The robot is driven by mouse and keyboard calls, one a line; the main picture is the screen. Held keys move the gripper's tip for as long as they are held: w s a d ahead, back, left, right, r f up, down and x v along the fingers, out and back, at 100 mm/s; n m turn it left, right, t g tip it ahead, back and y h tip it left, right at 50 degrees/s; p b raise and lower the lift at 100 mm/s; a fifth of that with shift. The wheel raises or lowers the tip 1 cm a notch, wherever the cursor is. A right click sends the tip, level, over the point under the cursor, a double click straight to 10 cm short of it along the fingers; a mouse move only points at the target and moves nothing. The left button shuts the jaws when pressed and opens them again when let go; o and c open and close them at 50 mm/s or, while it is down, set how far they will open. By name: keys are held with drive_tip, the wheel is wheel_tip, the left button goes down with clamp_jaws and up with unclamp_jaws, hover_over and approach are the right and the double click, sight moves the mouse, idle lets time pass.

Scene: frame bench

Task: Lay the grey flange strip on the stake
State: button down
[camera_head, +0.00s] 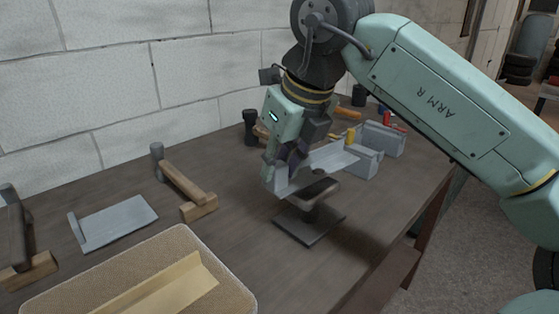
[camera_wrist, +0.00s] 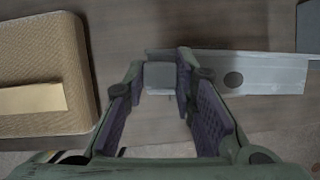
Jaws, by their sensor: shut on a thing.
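The grey flange strip (camera_head: 335,156) is a long pale metal piece with a bent-up edge. My gripper (camera_head: 283,168) is shut on its left end and holds it above the bench. In the wrist view my gripper (camera_wrist: 160,80) has a grey part between the fingers, and the strip (camera_wrist: 275,72) runs off to the right with a dark round spot on it. The stake (camera_head: 316,190) is a dark metal stand with a square foot, upright on the bench. Its head is just below and in front of the strip; I cannot tell if they touch.
A tan textured tray (camera_head: 235,289) with a yellowish folded strip (camera_head: 170,292) stands at the front left. A bent grey sheet (camera_head: 118,222) and a wooden-based tool (camera_head: 185,185) lie left. Grey bins (camera_head: 382,138) with tools stand behind right. Bare bench lies around the stake's foot.

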drive_tip(key=shift+f+b, duration=0.7)
drive_tip(key=shift+f, duration=0.25)
drive_tip(key=c, duration=1.2)
unclamp_jaws()
drive_tip(key=shift+c, duration=0.2)
